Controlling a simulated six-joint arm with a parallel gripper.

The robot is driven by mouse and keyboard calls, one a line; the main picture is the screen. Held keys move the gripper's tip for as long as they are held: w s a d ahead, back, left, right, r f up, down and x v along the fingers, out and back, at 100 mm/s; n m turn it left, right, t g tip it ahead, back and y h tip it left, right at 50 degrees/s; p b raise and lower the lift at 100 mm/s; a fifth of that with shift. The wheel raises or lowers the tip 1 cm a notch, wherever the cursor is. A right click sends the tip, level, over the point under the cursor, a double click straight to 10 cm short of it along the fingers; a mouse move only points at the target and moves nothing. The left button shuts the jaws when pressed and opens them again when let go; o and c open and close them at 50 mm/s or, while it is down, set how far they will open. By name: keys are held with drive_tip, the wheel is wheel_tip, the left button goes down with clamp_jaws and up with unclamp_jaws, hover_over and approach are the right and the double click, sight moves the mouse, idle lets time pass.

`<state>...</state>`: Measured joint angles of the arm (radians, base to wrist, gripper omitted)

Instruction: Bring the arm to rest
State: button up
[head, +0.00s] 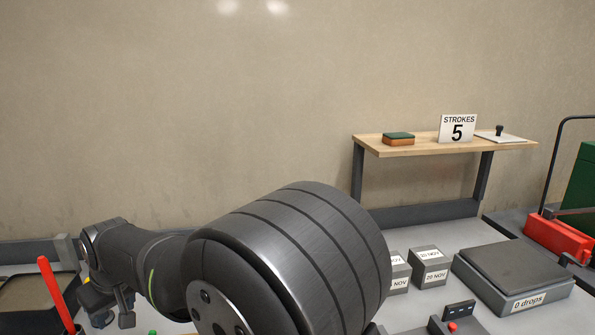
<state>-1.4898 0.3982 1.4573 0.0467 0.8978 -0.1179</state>
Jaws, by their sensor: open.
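My arm fills the lower middle of the head view, with a large dark ribbed joint close to the camera. Its thinner end reaches to the lower left. My gripper (112,310) hangs there, pointing down, with its dark fingers apart. I see nothing held between them. The fingertips are close to the bottom edge of the picture, so what lies under them is mostly hidden.
A red handle (56,292) stands left of my gripper, by a dark tray (28,292). At right are grey cubes labelled 20 NOV (429,267), a "0 drops" plate (515,275), a red tool (558,237) and a raised shelf (430,148) with a "STROKES 5" card (457,129).

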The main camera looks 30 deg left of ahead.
drive_tip(key=x, duration=1.3)
drive_tip(key=shift+a+f, duration=0.15)
drive_tip(key=shift+f, duration=0.15)
drive_tip(key=shift+s+m, duration=0.15)
drive_tip(key=shift+m, duration=0.45)
drive_tip(key=v, duration=1.7)
drive_tip(key=w+d+f+n+t, duration=0.4)
drive_tip(key=w+f+n+t, duration=0.1)
drive_tip(key=w+f+n, duration=0.1)
drive_tip(key=shift+w+f+n+h, duration=0.25)
drive_tip(key=shift+f+n+h, duration=0.15)
drive_tip(key=shift+f+n, duration=0.3)
drive_tip(key=shift+f, duration=0.1)
